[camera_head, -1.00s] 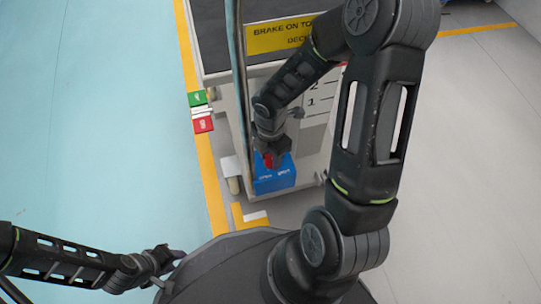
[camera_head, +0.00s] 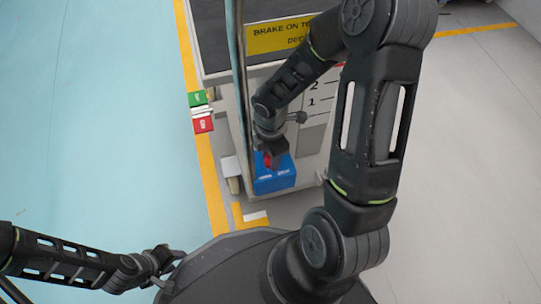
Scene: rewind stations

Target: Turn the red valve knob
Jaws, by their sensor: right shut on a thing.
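The red valve knob (camera_head: 267,161) shows as a small patch of red at the top of a blue box (camera_head: 275,182). The box is on the near side of a grey cart. My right gripper (camera_head: 273,158) reaches down from above and is shut on the red knob, covering most of it. How far the knob is turned cannot be made out. My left gripper (camera_head: 171,262) is low at the left, beside my base and far from the knob. Its fingers are small and dark, so its opening is unclear.
The cart (camera_head: 232,120) has a dark top and a yellow brake sign (camera_head: 285,36). A pale upright post (camera_head: 240,80) stands just left of my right forearm. Green and red floor labels (camera_head: 203,125) lie along a yellow line. The blue-green floor at left is clear.

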